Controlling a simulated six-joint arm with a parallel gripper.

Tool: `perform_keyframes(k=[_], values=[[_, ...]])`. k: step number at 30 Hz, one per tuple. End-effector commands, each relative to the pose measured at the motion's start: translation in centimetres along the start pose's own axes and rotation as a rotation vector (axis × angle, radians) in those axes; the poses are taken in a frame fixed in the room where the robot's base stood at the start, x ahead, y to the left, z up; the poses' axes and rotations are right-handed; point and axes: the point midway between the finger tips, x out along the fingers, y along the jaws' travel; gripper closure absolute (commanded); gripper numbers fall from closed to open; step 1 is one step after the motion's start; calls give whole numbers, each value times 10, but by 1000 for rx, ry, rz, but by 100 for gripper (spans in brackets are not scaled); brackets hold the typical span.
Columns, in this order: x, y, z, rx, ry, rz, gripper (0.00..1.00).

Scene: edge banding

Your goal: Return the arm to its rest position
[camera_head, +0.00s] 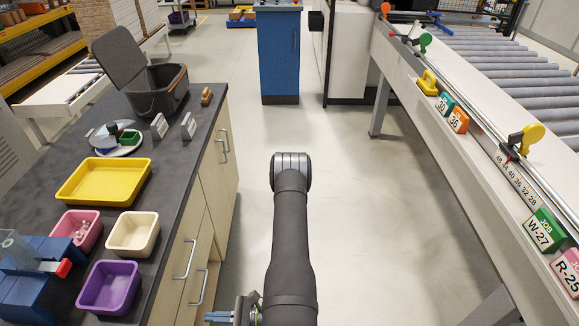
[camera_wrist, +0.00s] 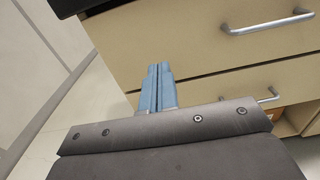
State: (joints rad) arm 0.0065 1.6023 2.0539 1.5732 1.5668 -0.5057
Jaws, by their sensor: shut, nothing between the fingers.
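My gripper (camera_wrist: 158,70) shows in the wrist view with its two blue-grey fingers pressed together and nothing between them. The fingers lie in front of the pale drawer fronts (camera_wrist: 205,55) of the counter. In the camera_head view my arm stretches forward over the floor, then folds back. My gripper (camera_head: 222,316) is only partly in view there, at the bottom edge, just right of the drawers. Whether the fingertips touch the drawer front cannot be told.
The dark counter (camera_head: 168,190) on the left carries a yellow tray (camera_head: 104,181), small bins and a lidded dark container (camera_head: 160,92). Its drawer handles (camera_wrist: 268,22) stick out. A roller conveyor (camera_head: 500,80) with tags stands right. The floor (camera_head: 370,230) between is clear.

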Motion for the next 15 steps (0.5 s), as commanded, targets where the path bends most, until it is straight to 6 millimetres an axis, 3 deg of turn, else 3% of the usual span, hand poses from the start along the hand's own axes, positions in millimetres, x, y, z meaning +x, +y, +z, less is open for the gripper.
perform_keyframes(k=[15], values=[[41, 1, 0, -2, 1, 2, 100]])
